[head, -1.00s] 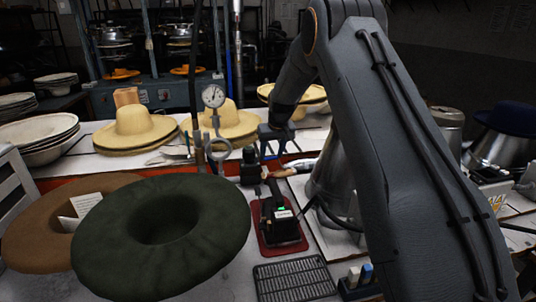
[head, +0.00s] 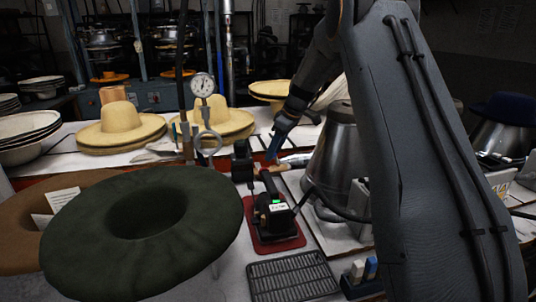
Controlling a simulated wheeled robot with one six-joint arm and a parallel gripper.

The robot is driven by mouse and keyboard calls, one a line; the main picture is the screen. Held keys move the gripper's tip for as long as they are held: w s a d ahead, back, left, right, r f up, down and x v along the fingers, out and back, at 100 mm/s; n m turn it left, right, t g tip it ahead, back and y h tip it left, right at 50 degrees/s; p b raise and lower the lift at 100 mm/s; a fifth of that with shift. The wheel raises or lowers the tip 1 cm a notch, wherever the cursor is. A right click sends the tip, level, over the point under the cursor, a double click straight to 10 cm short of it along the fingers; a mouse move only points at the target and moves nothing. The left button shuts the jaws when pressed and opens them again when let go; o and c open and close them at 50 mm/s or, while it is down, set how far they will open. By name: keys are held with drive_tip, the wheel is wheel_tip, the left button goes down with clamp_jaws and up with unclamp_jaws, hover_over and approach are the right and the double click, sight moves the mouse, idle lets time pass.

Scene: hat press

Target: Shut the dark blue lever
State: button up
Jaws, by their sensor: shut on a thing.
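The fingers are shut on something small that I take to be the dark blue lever. The lever's outline cannot be told apart from the blue fingers, and its angle cannot be read.
A dial gauge (head: 203,85) on a stand is left of my gripper. A metal cone (head: 338,150) stands close on the right. A dark green hat (head: 145,225) fills the left front; straw hats (head: 118,124) lie behind. A black grille (head: 292,277) lies in front.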

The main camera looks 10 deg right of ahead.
drive_tip(key=shift+s+d+n, duration=0.1)
drive_tip(key=shift+d+n, duration=0.05)
drive_tip(key=shift+n, duration=0.25)
drive_tip(key=o, duration=1.2)
drive_tip(key=shift+o, duration=0.2)
wheel_tip(320, 180, up, 10)
drive_tip(key=b, duration=0.2)
drive_tip(key=shift+c, duration=0.4)
